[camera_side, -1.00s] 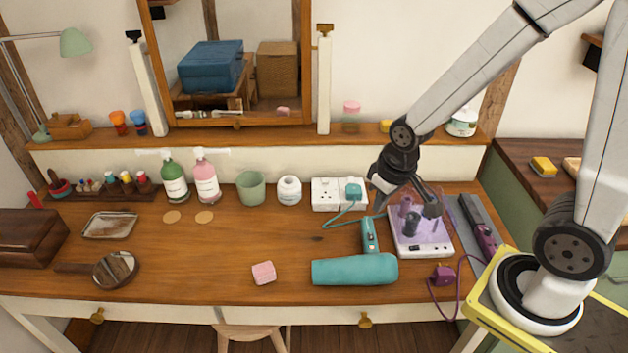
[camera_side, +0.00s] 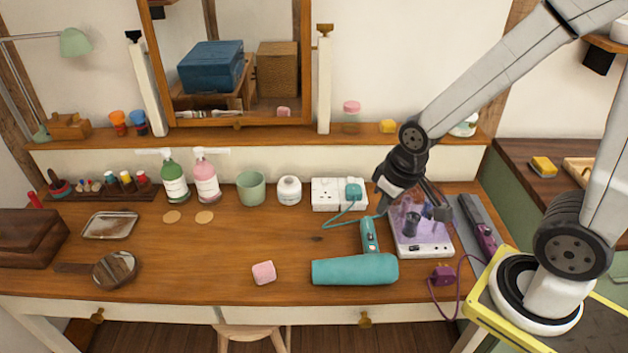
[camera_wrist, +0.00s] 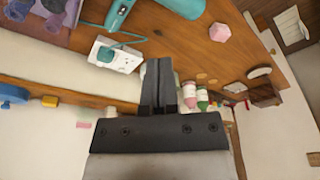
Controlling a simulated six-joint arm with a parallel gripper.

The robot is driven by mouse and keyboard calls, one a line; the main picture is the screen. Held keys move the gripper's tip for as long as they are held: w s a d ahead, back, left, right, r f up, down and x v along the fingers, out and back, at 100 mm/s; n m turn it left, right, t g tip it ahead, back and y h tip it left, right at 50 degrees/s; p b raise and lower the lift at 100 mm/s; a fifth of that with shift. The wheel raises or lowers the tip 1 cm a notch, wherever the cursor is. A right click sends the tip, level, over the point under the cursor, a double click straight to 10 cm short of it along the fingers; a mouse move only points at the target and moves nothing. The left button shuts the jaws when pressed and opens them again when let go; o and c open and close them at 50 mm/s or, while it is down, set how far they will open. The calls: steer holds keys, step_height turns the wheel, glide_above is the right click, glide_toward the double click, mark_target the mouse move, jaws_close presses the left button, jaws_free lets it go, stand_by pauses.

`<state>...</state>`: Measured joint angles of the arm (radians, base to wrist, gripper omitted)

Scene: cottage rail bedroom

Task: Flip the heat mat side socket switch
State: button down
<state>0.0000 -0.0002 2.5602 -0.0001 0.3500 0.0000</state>
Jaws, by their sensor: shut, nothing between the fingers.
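A white double socket (camera_side: 325,195) stands against the low back panel of the desk. A teal plug (camera_side: 354,192) sits in its right half, and the left half is empty. In the wrist view the socket (camera_wrist: 103,51) is left of the fingers, with the teal plug beside its bare half. The switch positions are too small to tell. A grey heat mat (camera_side: 462,208) lies at the desk's right end under a purple-handled styling tool (camera_side: 486,238). My gripper (camera_side: 441,212) is shut and empty over the lilac-topped case, right of the socket; its fingers (camera_wrist: 158,64) are together.
The white case with a lilac top (camera_side: 425,246) is under my gripper. A teal hair dryer (camera_side: 355,270) and its cord lie in front of the socket. A purple plug (camera_side: 443,275) lies at the front right. A white jar (camera_side: 289,190) stands left of the socket.

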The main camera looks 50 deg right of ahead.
steer(key=shift+w, duration=0.1)
stand_by(0.5)
steer(key=w+d+f+m+t+h, duration=0.1)
steer(key=w+d+f+m+t, duration=0.15)
steer(key=w, duration=0.45)
steer(key=w+d+f+m+t, duration=0.1)
steer(key=w+d+m, duration=0.15)
steer(key=w, duration=0.35)
steer(key=w+d+f+m+h, duration=0.2)
steer(key=w+d+f+h, duration=0.1)
steer(key=d, duration=0.3)
steer(key=w+d+f+m+t+h, duration=0.1)
steer(key=w+d+f+m+h, duration=0.1)
steer(key=d, duration=0.5)
steer(key=shift+w+f+h, duration=0.5)
steer(key=shift+f+h, duration=0.2)
steer(key=shift+f, duration=0.2)
